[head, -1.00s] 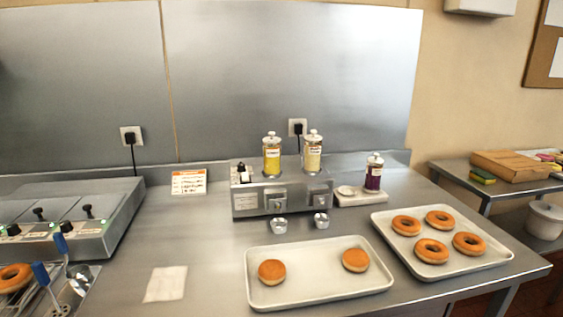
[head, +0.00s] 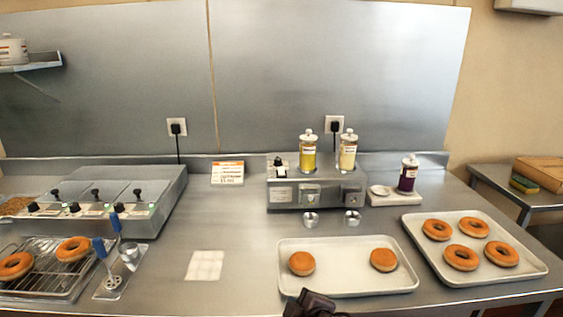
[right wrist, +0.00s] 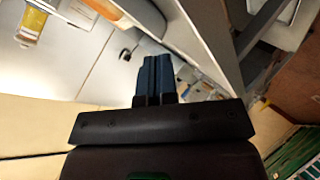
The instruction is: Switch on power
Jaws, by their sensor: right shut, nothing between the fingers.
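A steel dispenser unit (head: 318,188) stands at the back of the counter, holding a yellow jar (head: 308,155) and a cream jar (head: 347,155). A small black switch-like part (head: 279,163) sits on its upper left. A steel warmer (head: 120,190) at the left has several black knobs along its front, with small green marks. I cannot tell whether either unit is powered. A dark part of my right arm (head: 312,303) shows at the bottom edge, in front of the bun tray. My right gripper (right wrist: 156,68) is shut and empty in the right wrist view. My left gripper is out of view.
Two plugged wall outlets (head: 177,127) (head: 334,124) are behind the counter. A bun tray (head: 350,289) and a donut tray (head: 535,273) lie in front and right. A purple bottle (head: 408,175) stands beside the unit. Counter around the white paper (head: 205,265) is clear.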

